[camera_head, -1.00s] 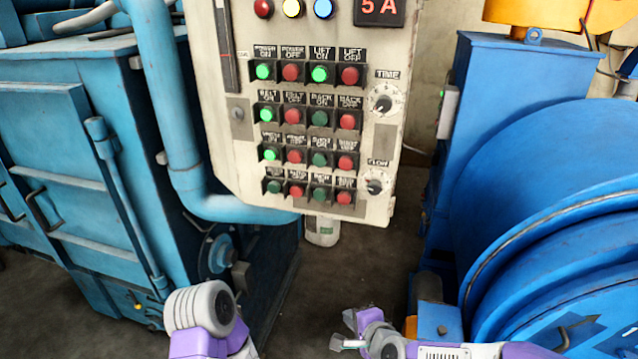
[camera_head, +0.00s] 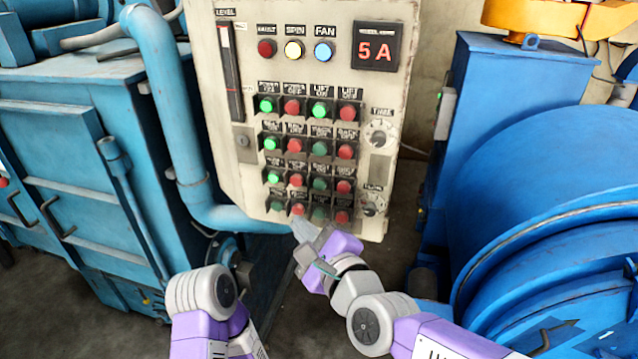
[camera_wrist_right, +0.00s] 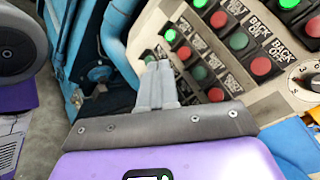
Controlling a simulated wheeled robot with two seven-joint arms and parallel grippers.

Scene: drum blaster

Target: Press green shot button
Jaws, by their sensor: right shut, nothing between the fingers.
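The control panel (camera_head: 390,95) holds rows of green and red buttons. Dark green buttons in the third column include one in the third row (camera_head: 320,184) and one in the bottom row (camera_head: 319,214). Another dark green button (camera_head: 274,206) is at the bottom left. The lower labels are too blurred to tell which reads shot. My right gripper (camera_head: 301,228) is shut and empty, its tips just below or in front of the bottom row; contact cannot be told. In the right wrist view its fingers (camera_wrist_right: 158,75) point toward the lower rows. My left gripper is out of view.
A blue pipe (camera_head: 185,150) curves under the panel's left edge, beside a blue cabinet (camera_head: 70,170). A large blue drum machine (camera_head: 550,190) stands at right. Dials (camera_head: 378,140) sit on the panel's right side.

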